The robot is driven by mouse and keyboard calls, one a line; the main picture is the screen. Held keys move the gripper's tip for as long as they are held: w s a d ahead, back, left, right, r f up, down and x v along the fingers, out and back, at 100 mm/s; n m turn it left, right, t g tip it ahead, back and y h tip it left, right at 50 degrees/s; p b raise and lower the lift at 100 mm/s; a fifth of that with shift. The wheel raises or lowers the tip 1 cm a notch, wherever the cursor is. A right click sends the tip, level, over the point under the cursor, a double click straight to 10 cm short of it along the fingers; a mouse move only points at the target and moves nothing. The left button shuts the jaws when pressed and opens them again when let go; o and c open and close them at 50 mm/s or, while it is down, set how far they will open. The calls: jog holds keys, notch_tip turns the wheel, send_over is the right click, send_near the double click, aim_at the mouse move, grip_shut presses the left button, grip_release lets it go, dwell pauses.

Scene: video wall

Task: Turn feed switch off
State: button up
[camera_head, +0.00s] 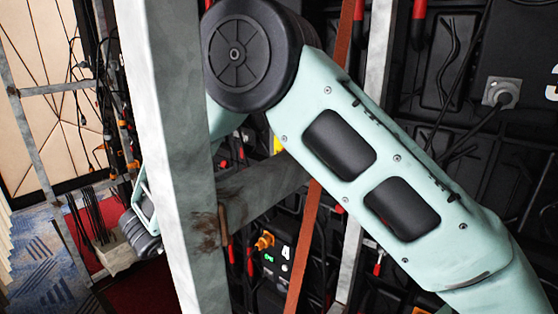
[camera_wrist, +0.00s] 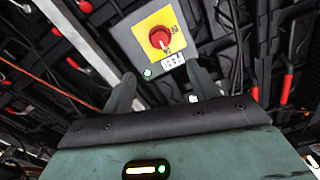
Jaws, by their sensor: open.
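The feed switch is a red rotary knob (camera_wrist: 160,38) on a yellow square plate (camera_wrist: 146,23), set on a grey box (camera_wrist: 124,36) in the wrist view. A green lamp (camera_wrist: 147,73) is lit on the box below the knob, beside a small white label (camera_wrist: 173,62). My gripper (camera_wrist: 161,70) is open, its two dark fingers apart and pointing toward the box. The knob shows beyond the gap between the fingertips, and nothing is held. I cannot tell whether the fingers touch the box.
A grey metal post (camera_head: 168,150) stands close in the head view, with a rusty crossbar (camera_head: 262,190) to its right. My arm passes among the frame bars. Dark panels with cables and red handles (camera_head: 419,9) fill the back. A blue patterned carpet (camera_head: 45,265) lies at left.

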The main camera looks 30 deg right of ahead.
jog(key=p+x, duration=0.4)
jog(key=x, duration=1.1)
jog(key=shift+d, duration=0.15)
jog(key=c, duration=1)
